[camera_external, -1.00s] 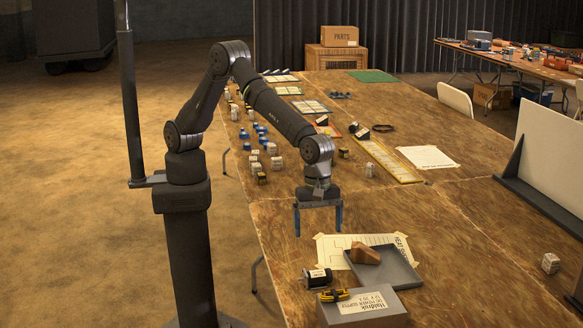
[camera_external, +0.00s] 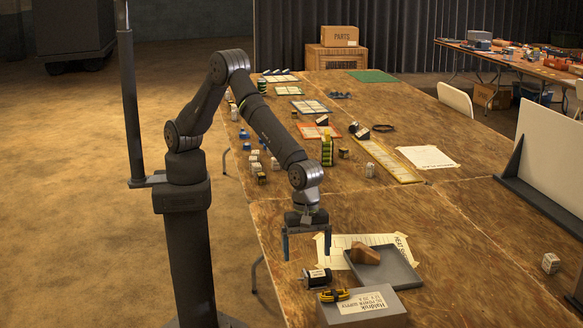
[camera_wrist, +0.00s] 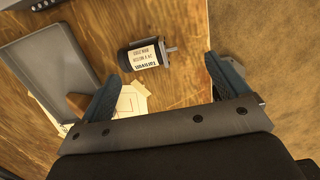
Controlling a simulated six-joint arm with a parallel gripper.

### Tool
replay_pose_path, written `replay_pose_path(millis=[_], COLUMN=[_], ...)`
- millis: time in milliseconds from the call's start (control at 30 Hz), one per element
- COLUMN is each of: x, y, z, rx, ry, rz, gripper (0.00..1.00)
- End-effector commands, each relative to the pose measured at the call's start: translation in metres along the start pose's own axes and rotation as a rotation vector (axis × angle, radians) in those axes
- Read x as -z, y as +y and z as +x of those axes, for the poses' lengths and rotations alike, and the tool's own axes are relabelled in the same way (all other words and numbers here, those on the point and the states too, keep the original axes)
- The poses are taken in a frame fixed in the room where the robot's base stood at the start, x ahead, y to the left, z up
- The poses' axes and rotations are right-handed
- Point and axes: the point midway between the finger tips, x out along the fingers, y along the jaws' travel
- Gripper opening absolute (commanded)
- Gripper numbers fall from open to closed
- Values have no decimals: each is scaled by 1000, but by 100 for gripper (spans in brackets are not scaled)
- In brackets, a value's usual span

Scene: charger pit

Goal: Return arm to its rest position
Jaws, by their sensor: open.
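My gripper (camera_external: 306,246) hangs over the near part of the wooden table in the external view, above and beside the left edge of a taped paper sheet (camera_external: 324,247). Its two blue fingers are spread wide with nothing between them. In the wrist view my gripper (camera_wrist: 165,90) is also open and empty. A black motor with a white label (camera_wrist: 148,60) lies on the table beyond the fingers, apart from them. The same motor (camera_external: 318,277) shows just below the gripper in the external view.
A grey tray (camera_external: 400,272) holds a brown wedge-shaped block (camera_external: 364,253). A grey power supply box (camera_external: 385,308) with a yellow-black item (camera_external: 334,295) on it stands at the near edge. A white panel (camera_external: 550,155) stands at right. Several small parts and mats lie farther back.

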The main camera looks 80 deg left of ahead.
Motion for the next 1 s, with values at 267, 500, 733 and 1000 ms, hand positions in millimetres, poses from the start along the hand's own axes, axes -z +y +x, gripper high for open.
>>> replay_pose_path(millis=[267, 500, 733, 1000], x=[-4, -2, 28, 62], y=[-50, -83, -66, -52], z=[-30, -52, -55, -60], rx=[0, 1, 17, 36], ry=[-2, 1, 1, 1], rz=[3, 11, 141, 295], gripper=[92, 92, 92, 92])
